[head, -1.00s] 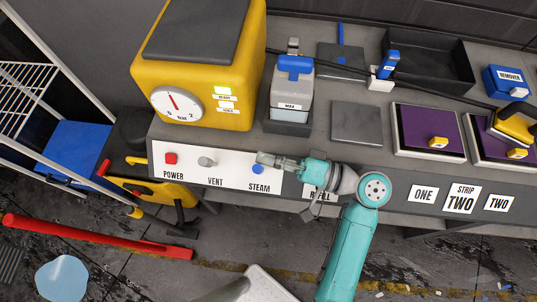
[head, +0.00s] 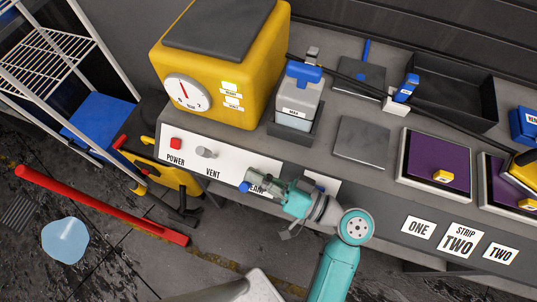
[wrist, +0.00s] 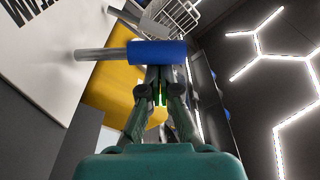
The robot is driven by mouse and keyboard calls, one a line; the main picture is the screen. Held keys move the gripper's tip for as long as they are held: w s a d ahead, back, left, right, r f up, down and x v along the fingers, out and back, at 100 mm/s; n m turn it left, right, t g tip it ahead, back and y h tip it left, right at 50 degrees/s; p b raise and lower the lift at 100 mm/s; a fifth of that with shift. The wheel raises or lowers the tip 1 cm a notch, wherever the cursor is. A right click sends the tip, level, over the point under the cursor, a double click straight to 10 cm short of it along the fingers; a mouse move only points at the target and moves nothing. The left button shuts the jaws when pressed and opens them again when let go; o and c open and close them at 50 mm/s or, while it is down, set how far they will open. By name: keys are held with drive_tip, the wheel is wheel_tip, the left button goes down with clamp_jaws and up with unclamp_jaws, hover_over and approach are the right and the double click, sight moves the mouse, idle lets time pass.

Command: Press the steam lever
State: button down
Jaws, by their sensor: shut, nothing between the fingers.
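The steam lever has a blue grip (head: 245,187) on the white control panel (head: 230,163). In the head view the grip shows left of the partly hidden STEAM label. In the wrist view its blue grip (wrist: 157,53) sits at the end of a grey stem running to the panel on the left. My gripper (head: 253,177) is shut and empty, right at the grip. In the wrist view the shut fingertips (wrist: 160,72) meet the blue grip's edge; I cannot tell whether they touch it.
The red POWER button (head: 176,143) and grey VENT knob (head: 205,152) are left along the panel. The yellow boiler (head: 240,90) with its dial stands above. A grey bottle with a blue top (head: 300,100) stands right of it. Open floor lies below the bench.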

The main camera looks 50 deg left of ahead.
drive_tip(key=shift+s+d+f+n+g, duration=0.2)
drive_tip(key=shift+s+d+f+n, duration=0.2)
drive_tip(key=shift+s+f+n, duration=0.35)
drive_tip(key=shift+s+d+f+n+g, duration=0.2)
drive_tip(key=shift+s+d+f+n, duration=0.35)
drive_tip(key=shift+n, duration=0.4)
drive_tip(key=shift+a+f, duration=0.15)
drive_tip(key=shift+f, duration=0.25)
wheel_tip(320, 180, up, 4)
drive_tip(key=w+a, duration=0.1)
drive_tip(key=r+v, duration=0.1)
drive_tip(key=v, duration=0.8)
drive_tip(key=shift+w+d+f, duration=0.25)
drive_tip(key=shift+f, duration=0.1)
